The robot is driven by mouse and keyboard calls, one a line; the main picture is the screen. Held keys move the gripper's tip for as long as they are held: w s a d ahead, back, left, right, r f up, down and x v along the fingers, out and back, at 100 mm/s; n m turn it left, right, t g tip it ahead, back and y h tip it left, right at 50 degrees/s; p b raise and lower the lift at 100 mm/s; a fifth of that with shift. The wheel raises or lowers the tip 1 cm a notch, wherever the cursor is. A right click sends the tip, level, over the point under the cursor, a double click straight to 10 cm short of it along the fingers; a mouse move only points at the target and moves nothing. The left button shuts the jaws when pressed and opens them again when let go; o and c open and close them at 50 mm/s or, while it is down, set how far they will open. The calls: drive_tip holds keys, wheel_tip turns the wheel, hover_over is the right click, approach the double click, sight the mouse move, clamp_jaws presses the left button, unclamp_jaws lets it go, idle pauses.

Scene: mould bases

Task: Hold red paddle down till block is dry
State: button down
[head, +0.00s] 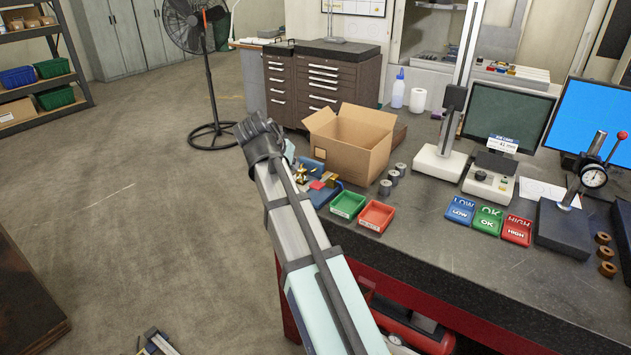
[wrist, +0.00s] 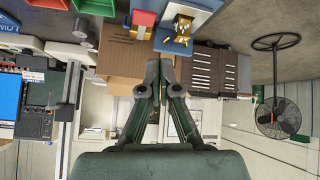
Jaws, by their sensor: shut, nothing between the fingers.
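A small red flat piece (head: 317,185), likely the paddle, shows among brass-coloured parts (head: 302,173) on a blue base (head: 325,197) at the bench's left end in the head view. I cannot tell whether it is pressed down. The blue base with brass parts also shows at the top of the wrist view (wrist: 183,38). I cannot tell which part is the block or whether it is wet. My gripper (wrist: 160,72) is shut and empty in the wrist view, apart from the blue base.
An open cardboard box (head: 352,145) stands behind the blue base. A green bin (head: 347,205) and a red bin (head: 376,216) sit to its right, near the bench edge. Grey cylinders (head: 393,175) stand beyond the bins. A fan (head: 206,80) stands on open floor at left.

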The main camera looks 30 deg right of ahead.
drive_tip(key=d+r+m, duration=0.1)
drive_tip(key=d+m+h, duration=0.1)
drive_tip(key=m, duration=0.1)
drive_tip(key=shift+s+r+g, duration=0.3)
drive_tip(key=shift+s+r, duration=0.1)
drive_tip(key=p, duration=0.4)
hover_over(319, 183)
drive_tip(key=s+a, duration=0.1)
drive_tip(key=a, duration=0.1)
drive_tip(key=f, duration=0.8)
drive_tip(key=shift+s+a+f, duration=0.15)
drive_tip(key=shift+a+f, duration=0.05)
drive_tip(key=shift+f, duration=1.4)
